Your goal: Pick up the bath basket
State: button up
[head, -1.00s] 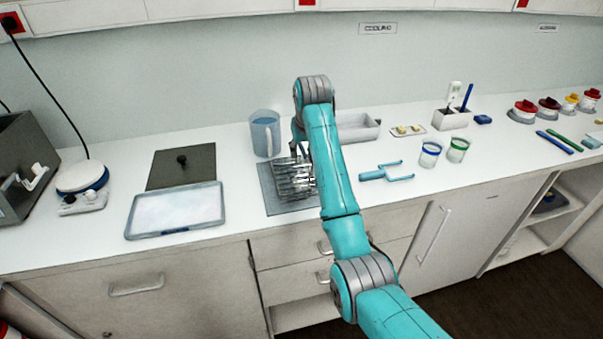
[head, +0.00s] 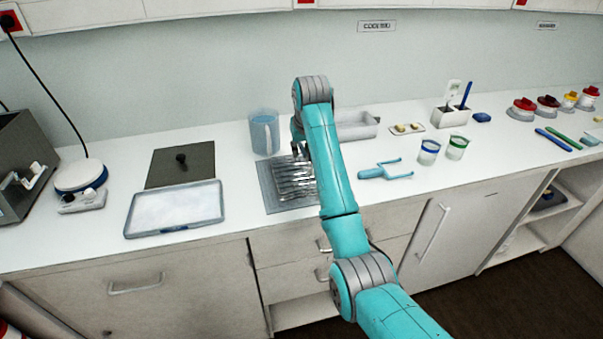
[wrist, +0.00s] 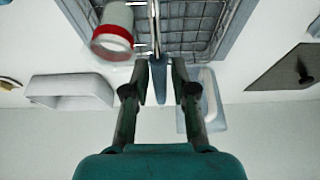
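The bath basket is a grey wire basket (head: 292,182). It is on a grey mat (head: 271,203) on the white counter, partly hidden by my arm in the head view. In the wrist view the basket (wrist: 205,25) fills the top, with a blue-grey upright grip (wrist: 158,82) at its near side. My gripper (wrist: 160,72) has one finger on each side of this grip, with a narrow gap showing. A white cup with a red band (wrist: 113,38) shows at the basket's left in the wrist view.
A clear blue jug (head: 264,135) stands close behind the basket. A grey trough (head: 356,127) is behind my arm. A shallow tray (head: 150,232) and a dark knobbed plate (head: 160,167) are left. A blue fork-like tool (head: 384,171) and two cups (head: 429,152) are right.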

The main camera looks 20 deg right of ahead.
grip_shut()
jog(key=shift+r, duration=0.15)
notch_tip(320, 180, up, 18)
jog(key=shift+r, duration=0.15)
dwell(0.5)
dwell(1.4)
